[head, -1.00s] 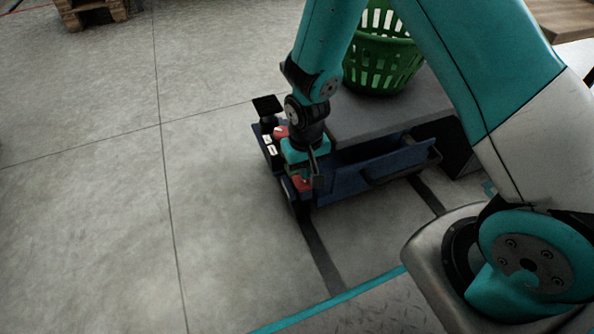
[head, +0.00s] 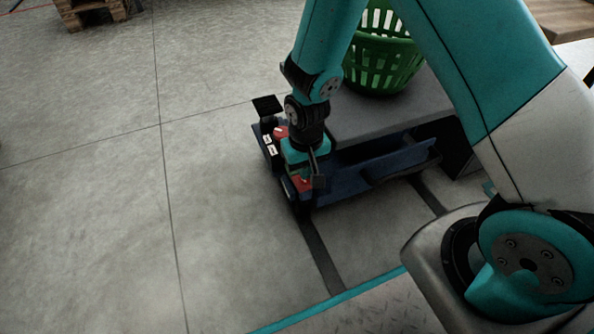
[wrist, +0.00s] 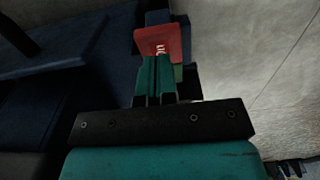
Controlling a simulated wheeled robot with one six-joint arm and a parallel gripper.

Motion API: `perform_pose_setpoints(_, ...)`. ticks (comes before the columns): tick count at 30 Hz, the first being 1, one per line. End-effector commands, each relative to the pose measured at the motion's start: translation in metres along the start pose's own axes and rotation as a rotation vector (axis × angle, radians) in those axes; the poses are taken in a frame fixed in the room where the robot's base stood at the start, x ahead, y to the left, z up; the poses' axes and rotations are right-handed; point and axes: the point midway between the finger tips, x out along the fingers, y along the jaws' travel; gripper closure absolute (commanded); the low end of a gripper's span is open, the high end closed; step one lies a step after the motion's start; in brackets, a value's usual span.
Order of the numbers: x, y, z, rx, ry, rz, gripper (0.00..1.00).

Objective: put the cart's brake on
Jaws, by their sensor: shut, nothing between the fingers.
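The dark blue cart (head: 345,187) stands low on the floor in the head view, beside a grey slab. Its left end carries red parts, white labels (head: 268,144) and a raised black plate (head: 267,104). My gripper (head: 303,180) points down over the near part of this end. In the wrist view my gripper (wrist: 157,70) is shut, with nothing between its fingers. Its tips are at a red pedal-like plate (wrist: 160,40) with partly covered white lettering. I cannot tell whether the tips touch the red plate.
A green basket (head: 382,65) stands on the grey slab (head: 410,108) behind the cart. A wooden pallet (head: 91,13) lies at the far left. Dark strips (head: 320,258) run across the floor near the cart. The concrete floor to the left is clear.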

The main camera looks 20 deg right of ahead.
Motion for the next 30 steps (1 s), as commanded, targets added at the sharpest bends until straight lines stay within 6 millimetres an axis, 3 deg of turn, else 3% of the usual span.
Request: perform_pose_setpoints(30,0.011,0.000,0.000,0.000,0.000,0.000,1.00)
